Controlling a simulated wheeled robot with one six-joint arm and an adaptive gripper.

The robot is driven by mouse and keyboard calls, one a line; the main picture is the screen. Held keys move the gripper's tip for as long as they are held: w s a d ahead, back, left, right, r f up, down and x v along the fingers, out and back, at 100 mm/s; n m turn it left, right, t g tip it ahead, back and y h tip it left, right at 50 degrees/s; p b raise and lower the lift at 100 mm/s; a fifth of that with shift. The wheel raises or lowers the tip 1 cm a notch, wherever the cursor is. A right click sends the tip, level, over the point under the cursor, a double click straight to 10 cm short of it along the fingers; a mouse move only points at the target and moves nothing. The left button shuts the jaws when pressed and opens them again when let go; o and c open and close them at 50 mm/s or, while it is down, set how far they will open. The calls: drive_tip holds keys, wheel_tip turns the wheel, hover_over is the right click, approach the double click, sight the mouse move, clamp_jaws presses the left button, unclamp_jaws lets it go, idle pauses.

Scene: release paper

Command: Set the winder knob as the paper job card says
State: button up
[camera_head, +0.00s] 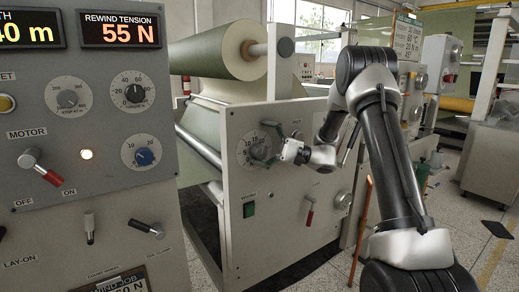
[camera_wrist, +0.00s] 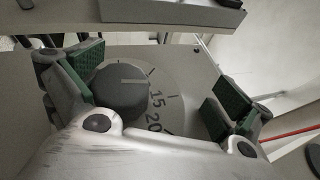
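A dark round knob (camera_head: 259,151) sits on a numbered dial on the pale machine panel; it also shows in the wrist view (camera_wrist: 118,95). Its light pointer line points right in the wrist view, just above the printed 15; 20 lies below. My gripper (camera_head: 274,147) is at this dial. In the wrist view my gripper (camera_wrist: 157,84) has its green-padded fingers wide apart, the left one close beside the knob, the right one well clear; contact cannot be told.
The left grey panel has a grey dial (camera_head: 68,96), a black knob (camera_head: 134,93), a blue knob (camera_head: 144,157) and a red-handled motor switch (camera_head: 40,167). A display (camera_head: 120,30) reads 55 N. A white sign (camera_head: 408,38) hangs behind. A red lever (camera_head: 310,212) sits below my arm.

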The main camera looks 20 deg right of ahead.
drive_tip(key=shift+n+y, duration=0.3)
drive_tip(key=shift+n, duration=0.1)
drive_tip(key=r, duration=0.3)
drive_tip(key=d+r, duration=0.1)
drive_tip(key=r, duration=0.1)
drive_tip(key=shift+w+d+r, duration=0.1)
drive_tip(key=shift+w+r, duration=0.05)
drive_tip(key=shift+r, duration=0.25)
drive_tip(key=shift+m, duration=0.3)
drive_tip(key=f, duration=0.5)
drive_tip(key=shift+s+a, duration=0.25)
drive_tip(key=shift+s, duration=0.1)
drive_tip(key=shift+s+d+f, duration=0.15)
drive_tip(key=shift+d+f, duration=0.25)
drive_tip(key=shift+d, duration=0.15)
drive_tip(key=shift+s+d+f, duration=0.15)
drive_tip(key=shift+d+f, duration=0.2)
drive_tip(key=shift+d, duration=0.2)
drive_tip(key=shift+c, duration=0.4)
drive_tip(key=shift+s+d+f, duration=0.25)
drive_tip(key=shift+d+f, duration=0.4)
drive_tip(key=shift+d, duration=0.15)
drive_tip(key=c, duration=0.3)
drive_tip(key=shift+s+d+f, duration=0.2)
drive_tip(key=shift+d+f, duration=0.55)
drive_tip(key=shift+d, duration=0.05)
drive_tip(key=shift+s+d+f, duration=0.15)
drive_tip(key=shift+d+f, duration=0.55)
drive_tip(key=shift+d, duration=0.05)
